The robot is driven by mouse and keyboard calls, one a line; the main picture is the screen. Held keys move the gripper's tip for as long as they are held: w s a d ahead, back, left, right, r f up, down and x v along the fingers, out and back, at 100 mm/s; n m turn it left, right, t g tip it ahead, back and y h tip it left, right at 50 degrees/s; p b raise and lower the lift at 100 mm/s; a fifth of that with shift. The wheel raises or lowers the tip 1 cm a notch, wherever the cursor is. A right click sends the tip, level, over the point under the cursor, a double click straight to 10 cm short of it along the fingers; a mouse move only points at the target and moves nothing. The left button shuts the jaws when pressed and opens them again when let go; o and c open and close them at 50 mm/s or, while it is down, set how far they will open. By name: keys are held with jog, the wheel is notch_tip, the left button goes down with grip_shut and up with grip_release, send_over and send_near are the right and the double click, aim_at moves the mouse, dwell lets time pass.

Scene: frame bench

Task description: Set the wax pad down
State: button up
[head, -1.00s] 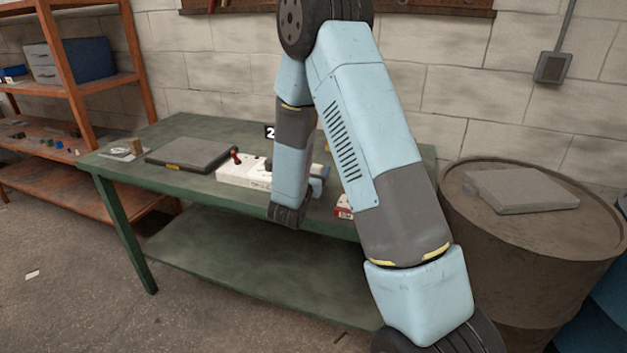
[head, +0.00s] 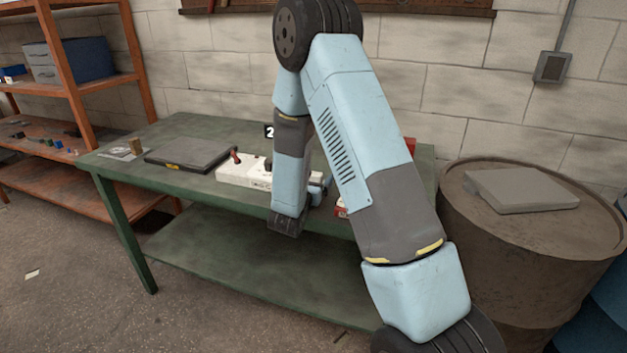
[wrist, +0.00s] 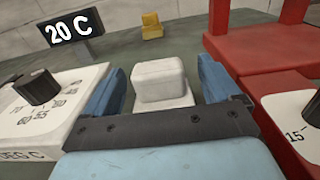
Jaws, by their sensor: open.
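A pale block (wrist: 158,80), which looks like the wax pad, stands between my jaws in the wrist view. A white piece shows beneath it, and its lower front is hidden by my gripper. My gripper (wrist: 162,76) is open, with a blue finger on each side of the block and a visible gap on each side. In the head view my gripper (head: 318,187) is low over the green bench (head: 180,135), partly hidden by my arm. I cannot make out the block there.
A white unit with a black knob (wrist: 38,88) stands left of my jaws, and a red stand (wrist: 240,50) stands close on the right. A "20 C" display (wrist: 72,27) and a yellow block (wrist: 152,27) are behind. A dark plate (head: 190,153) lies on the bench's left.

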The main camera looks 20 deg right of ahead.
jog(key=shift+r, duration=0.1)
jog(key=v, duration=1.1)
jog(key=shift+s+a, duration=0.2)
jog(key=shift+s, duration=0.1)
jog(key=s+d+r+m+g+h, duration=0.2)
jog(key=s+d+r+m+g, duration=1.15)
jog(key=s+d+m, duration=0.2)
jog(key=s+a+r+m+t+y, duration=0.4)
jog(key=s+a+r+m+y, duration=0.5)
jog(key=s+r+m+y, duration=0.2)
jog(key=shift+s+a+m+y, duration=0.2)
jog(key=shift+s+m+y, duration=0.2)
jog(key=shift+m+y, duration=0.6)
